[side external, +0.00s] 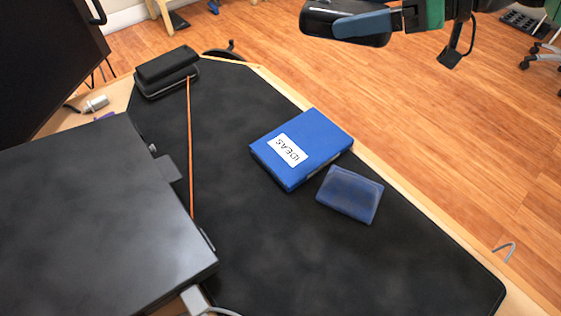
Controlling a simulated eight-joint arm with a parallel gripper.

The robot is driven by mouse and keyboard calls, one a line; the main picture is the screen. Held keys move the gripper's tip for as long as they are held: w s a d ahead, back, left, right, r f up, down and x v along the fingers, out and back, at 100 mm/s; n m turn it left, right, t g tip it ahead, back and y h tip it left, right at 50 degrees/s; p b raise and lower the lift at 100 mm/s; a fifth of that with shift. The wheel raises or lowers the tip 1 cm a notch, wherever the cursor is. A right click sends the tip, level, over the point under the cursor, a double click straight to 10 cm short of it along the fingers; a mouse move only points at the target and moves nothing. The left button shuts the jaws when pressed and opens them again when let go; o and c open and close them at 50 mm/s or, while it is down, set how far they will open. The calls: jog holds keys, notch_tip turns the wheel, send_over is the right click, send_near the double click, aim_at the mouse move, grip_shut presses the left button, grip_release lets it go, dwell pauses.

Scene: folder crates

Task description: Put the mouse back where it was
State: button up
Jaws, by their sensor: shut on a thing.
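My gripper (350,26) is at the top of the side external view, with a blue-grey finger along the near side of a dark, rounded object. This looks like the mouse (318,18), black with a paler rim, and the gripper is shut on it. The mouse is held up in the air, apart from the desk, and appears against the wooden floor beyond the desk's far edge. The far finger is hidden. A black desk mat (260,240) covers most of the desk top.
A blue folder box labelled IDEAS (320,135) and a dark blue wallet-like item (350,194) lie on the mat. A black stapler-like object (167,72) and large dark box (90,220) stand left. An orange line (190,150) runs between them. The mat's front is clear.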

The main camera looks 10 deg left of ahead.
jog(key=s+d+f+m+t+h, duration=0.1)
jog(key=d+m+t+h, duration=0.4)
jog(key=d, duration=0.9)
jog(key=s+d+f+m+t+h, duration=0.2)
jog(key=d+m+t+h, duration=0.4)
jog(key=d, duration=0.9)
jog(key=s+m+h, duration=0.1)
jog(key=m+h, duration=0.1)
jog(key=m, duration=0.2)
jog(key=shift+f+m, duration=0.25)
jog(key=shift+m, duration=0.15)
jog(key=n+g+y, duration=1.3)
jog(key=n, duration=0.5)
send_near(327, 9)
jog(key=x, duration=0.9)
jog(key=shift+s+a+g, duration=0.2)
jog(key=shift+a+g, duration=0.1)
jog(key=shift+a, duration=0.15)
